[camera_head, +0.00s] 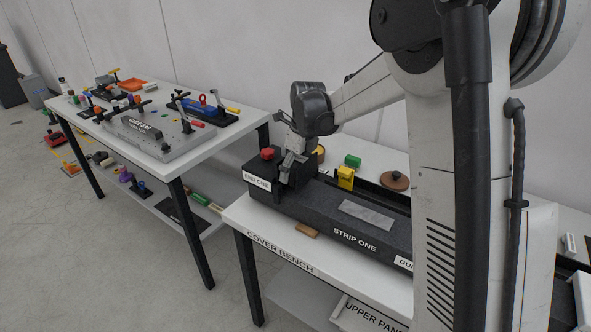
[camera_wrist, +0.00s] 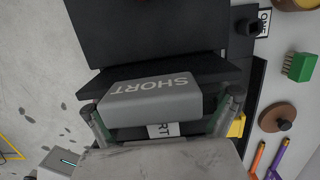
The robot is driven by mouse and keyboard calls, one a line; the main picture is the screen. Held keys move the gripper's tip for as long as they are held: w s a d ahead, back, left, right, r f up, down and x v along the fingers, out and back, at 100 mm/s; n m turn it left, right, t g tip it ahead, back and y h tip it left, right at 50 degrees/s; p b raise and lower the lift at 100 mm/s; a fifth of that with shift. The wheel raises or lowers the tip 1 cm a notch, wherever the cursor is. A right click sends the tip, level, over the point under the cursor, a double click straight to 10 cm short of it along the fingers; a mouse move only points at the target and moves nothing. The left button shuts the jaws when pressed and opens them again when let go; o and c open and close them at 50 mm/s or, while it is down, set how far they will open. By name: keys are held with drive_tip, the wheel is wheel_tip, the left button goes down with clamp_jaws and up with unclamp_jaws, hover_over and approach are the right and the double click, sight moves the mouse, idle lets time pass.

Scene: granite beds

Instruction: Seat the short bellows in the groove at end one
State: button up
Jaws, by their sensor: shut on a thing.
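My gripper (camera_head: 291,166) is at the END ONE end of the dark granite bed (camera_head: 320,213), low beside the end block with the red knob (camera_head: 267,153). In the wrist view my gripper (camera_wrist: 162,108) is shut on the short bellows (camera_wrist: 150,98), a grey grip marked SHORT with dark parts above and below it. The bellows lies across between both fingers. A large black surface (camera_wrist: 150,35) fills the view just beyond it. The groove is not visible, so I cannot tell whether the bellows touches or sits in it.
On the bench behind the bed are a yellow block (camera_head: 346,178), a green brush (camera_wrist: 299,66) and a brown disc with a knob (camera_wrist: 278,117). Orange (camera_wrist: 257,158) and purple (camera_wrist: 279,155) pens lie nearby. A wooden piece (camera_head: 306,230) lies at the bed's front.

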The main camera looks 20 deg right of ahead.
drive_tip(key=shift+f+b, duration=0.55)
drive_tip(key=shift+f, duration=0.1)
drive_tip(key=shift+r, duration=0.15)
drive_tip(key=shift+r, duration=0.5)
drive_tip(key=shift+f+b, duration=0.5)
drive_tip(key=shift+f, duration=0.15)
idle(1.7)
drive_tip(key=shift+r, duration=0.1)
drive_tip(key=shift+r, duration=0.5)
drive_tip(key=o, duration=1)
drive_tip(key=shift+o, duration=0.2)
